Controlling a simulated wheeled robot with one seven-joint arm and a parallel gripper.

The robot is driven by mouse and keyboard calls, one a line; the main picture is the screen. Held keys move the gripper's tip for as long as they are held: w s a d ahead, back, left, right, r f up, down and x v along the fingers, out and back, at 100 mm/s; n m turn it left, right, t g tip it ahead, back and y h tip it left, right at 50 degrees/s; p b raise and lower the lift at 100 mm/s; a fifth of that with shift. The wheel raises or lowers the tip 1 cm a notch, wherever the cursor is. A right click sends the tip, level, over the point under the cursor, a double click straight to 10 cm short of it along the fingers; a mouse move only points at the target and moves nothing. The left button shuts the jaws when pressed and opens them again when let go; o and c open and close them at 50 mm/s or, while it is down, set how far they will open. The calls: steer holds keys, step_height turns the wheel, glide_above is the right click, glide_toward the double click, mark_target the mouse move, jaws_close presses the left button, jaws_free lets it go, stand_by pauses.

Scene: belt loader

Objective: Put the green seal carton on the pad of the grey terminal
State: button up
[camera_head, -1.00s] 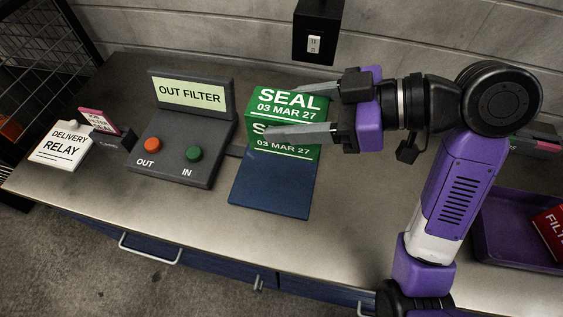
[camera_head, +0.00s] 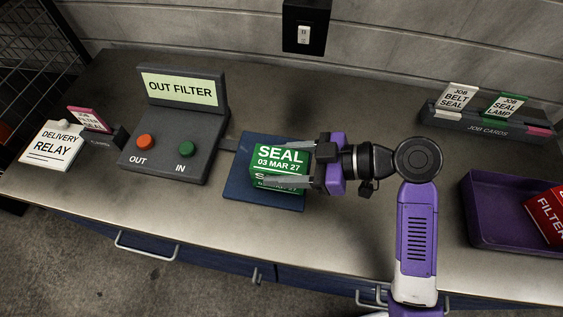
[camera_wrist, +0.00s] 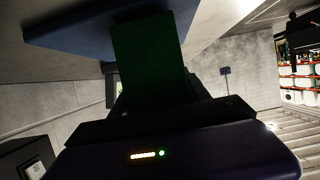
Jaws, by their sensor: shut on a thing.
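The green carton (camera_head: 281,155), marked SEAL 03 MAR 27, is between the fingers of my gripper (camera_head: 285,167), which is shut on it. The carton is over the dark blue pad (camera_head: 236,183) beside the grey terminal (camera_head: 168,158). I cannot tell for sure whether its base touches the pad.
A DELIVERY RELAY sign (camera_head: 52,146) and a small card holder (camera_head: 100,134) stand at the left. A job card rack (camera_head: 480,124) is at the back right. A purple tray (camera_head: 487,225) with a red FILTER carton (camera_head: 549,214) is at the right.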

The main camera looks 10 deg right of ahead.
steer(key=shift+f, duration=0.25)
steer(key=shift+f, duration=0.2)
steer(key=o, duration=1.5)
steer(key=shift+c, duration=0.2)
steer(key=shift+r, duration=0.2)
steer(key=b+v, duration=0.1)
steer(key=v, duration=1.1)
steer(key=shift+b, duration=0.3)
steer(key=shift+s, duration=0.1)
